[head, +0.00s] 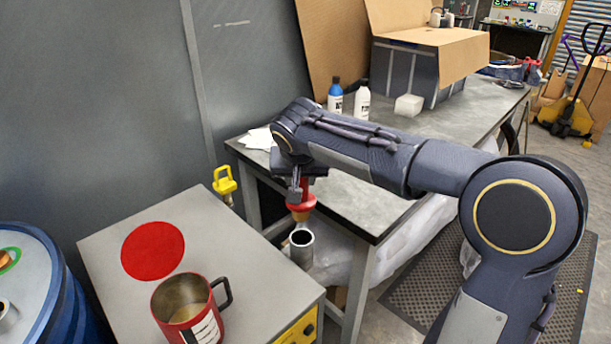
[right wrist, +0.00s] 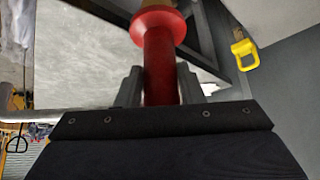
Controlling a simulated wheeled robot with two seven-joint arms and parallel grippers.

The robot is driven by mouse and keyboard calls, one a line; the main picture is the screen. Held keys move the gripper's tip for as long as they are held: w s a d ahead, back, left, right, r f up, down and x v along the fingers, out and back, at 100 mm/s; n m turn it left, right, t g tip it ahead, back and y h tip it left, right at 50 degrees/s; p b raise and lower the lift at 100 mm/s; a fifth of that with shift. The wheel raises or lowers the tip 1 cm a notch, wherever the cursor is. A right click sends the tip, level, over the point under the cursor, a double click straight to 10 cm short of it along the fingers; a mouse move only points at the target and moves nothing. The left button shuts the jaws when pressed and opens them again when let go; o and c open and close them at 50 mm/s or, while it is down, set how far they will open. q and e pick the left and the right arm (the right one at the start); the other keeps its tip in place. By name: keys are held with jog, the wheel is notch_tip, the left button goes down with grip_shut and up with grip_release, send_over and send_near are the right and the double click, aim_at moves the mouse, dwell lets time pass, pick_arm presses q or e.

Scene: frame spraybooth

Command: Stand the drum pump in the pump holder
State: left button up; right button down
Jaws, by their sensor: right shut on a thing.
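The red drum pump (head: 301,205) is held in my right gripper (head: 298,178), over the near corner of the dark-edged bench. In the right wrist view the pump's red body (right wrist: 160,65) stands between the two fingers of the right gripper (right wrist: 160,88), with a wider red flange beyond them. A grey metal tube, which looks like the pump holder (head: 301,249), stands at the right edge of the grey cabinet. Its dark round mouth faces up, just below the pump in the head view. The pump appears above the mouth and apart from it. My left gripper is not in view.
A red mug (head: 187,312) and a red disc (head: 152,250) are on the grey cabinet top (head: 215,232). A blue drum (head: 62,320) stands at the left. A yellow handle (head: 224,182) rises behind the cabinet. Bottles (head: 335,97) and a box (head: 408,75) stand on the bench.

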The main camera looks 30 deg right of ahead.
jog(key=shift+r, duration=0.1)
dwell(0.3)
jog(key=b, duration=0.5)
send_over(301, 218)
jog(key=shift+w+d+f, duration=0.1)
jog(key=shift+w+f, duration=0.1)
jog(key=shift+f, duration=1.2)
jog(key=shift+w+d+f, duration=0.1)
jog(key=shift+w+f, duration=0.05)
jog(key=shift+f, duration=1.25)
jog(key=shift+b, duration=0.3)
jog(key=shift+s+f+b, duration=0.1)
jog(key=shift+f+b, duration=2.35)
jog(key=shift+f, duration=0.4)
jog(key=c, duration=0.9)
grip_release()
jog(key=shift+a, duration=0.1)
jog(key=shift+s+f, duration=0.15)
jog(key=shift+f, duration=0.2)
jog(key=p+v, duration=0.1)
jog(key=v, duration=0.7)
jog(key=shift+r, duration=0.15)
